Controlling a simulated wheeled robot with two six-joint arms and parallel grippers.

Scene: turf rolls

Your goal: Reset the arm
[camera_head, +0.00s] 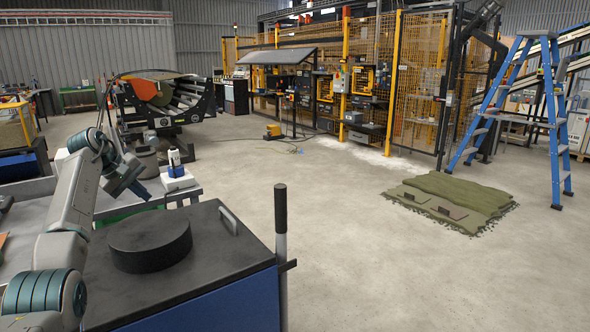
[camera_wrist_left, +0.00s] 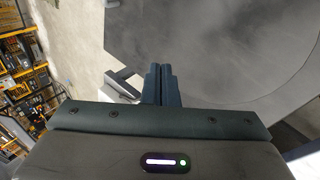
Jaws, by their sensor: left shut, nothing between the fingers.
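My left arm comes in from the left in the head view. Its gripper (camera_head: 140,192) hangs in the air over the left side, near a grey worktable (camera_head: 190,183). In the left wrist view the two dark fingers of the left gripper (camera_wrist_left: 161,70) lie side by side, shut with nothing between them. A large grey surface with a curved edge (camera_wrist_left: 225,45) shows beyond the fingertips; I cannot tell exactly what it is. My right gripper is not in view.
A blue cabinet (camera_head: 240,300) with a black disc (camera_head: 150,243) on its dark top stands close in front. Green turf (camera_head: 450,198) and a blue ladder (camera_head: 556,120) stand right. The middle floor is clear.

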